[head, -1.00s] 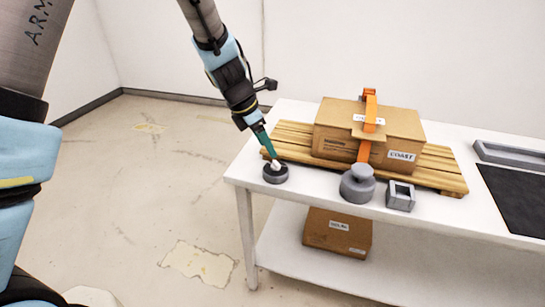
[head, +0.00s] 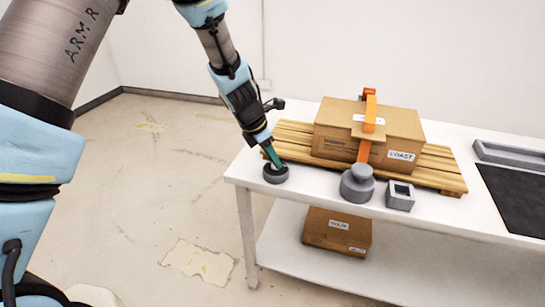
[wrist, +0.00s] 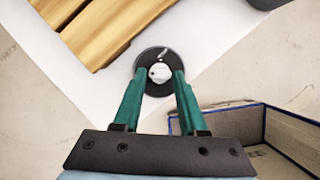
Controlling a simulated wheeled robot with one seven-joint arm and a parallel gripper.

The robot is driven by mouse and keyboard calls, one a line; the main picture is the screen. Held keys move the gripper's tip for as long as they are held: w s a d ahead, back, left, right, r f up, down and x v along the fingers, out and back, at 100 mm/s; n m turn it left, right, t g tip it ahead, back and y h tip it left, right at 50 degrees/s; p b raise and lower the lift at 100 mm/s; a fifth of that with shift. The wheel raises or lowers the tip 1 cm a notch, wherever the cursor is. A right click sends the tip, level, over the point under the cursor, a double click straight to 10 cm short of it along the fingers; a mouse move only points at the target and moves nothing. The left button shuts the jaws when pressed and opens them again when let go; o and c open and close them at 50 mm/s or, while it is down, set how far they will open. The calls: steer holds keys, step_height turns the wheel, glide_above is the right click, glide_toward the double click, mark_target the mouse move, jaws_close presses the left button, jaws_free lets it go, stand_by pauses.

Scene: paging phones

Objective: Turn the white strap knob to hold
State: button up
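The white strap knob (wrist: 160,72) sits in a round dark dial base (head: 276,176) at the left front corner of the white table. A small pale mark (wrist: 163,54) shows on the dark ring above the knob in the wrist view; I cannot read a label. My gripper (wrist: 160,78), with green fingers, points down at the dial. Its fingers are apart, one on each side of the knob, with only thin gaps visible. I see no clear contact. In the head view the fingertips (head: 275,162) hide most of the knob.
A cardboard box (head: 385,135) with an orange strap (head: 364,149) sits on a wooden pallet (head: 292,140) beside the dial. A grey round knobbed piece (head: 357,187) and a grey square block (head: 400,196) stand to the right. Another box (head: 337,232) is on the lower shelf.

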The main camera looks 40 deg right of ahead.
jaws_close()
steer(key=shift+m, duration=0.3)
steer(key=m, duration=0.1)
steer(key=m+g+p, duration=0.1)
steer(key=m, duration=0.1)
steer(key=shift+w+m+y+p, duration=0.25)
steer(key=shift+m+y+p, duration=0.05)
steer(key=shift+y+p, duration=0.1)
steer(key=m, duration=0.1)
steer(key=m+g, duration=0.1)
steer(key=m, duration=0.1)
steer(key=m+y, duration=0.1)
steer(key=shift+w+d+g, duration=0.15)
steer(key=shift+d+g, duration=0.1)
steer(key=shift+g, duration=0.05)
steer(key=m, duration=0.2)
steer(key=m+y, duration=0.1)
steer(key=m, duration=0.1)
steer(key=m+y, duration=0.1)
steer(key=shift+w+d+m+g, duration=0.1)
steer(key=shift+d+m+g, duration=0.15)
steer(key=shift+m+g, duration=0.15)
steer(key=shift+d+m+y+b, duration=0.15)
steer(key=shift+m+y+b, duration=0.45)
steer(key=shift+m, duration=1.4)
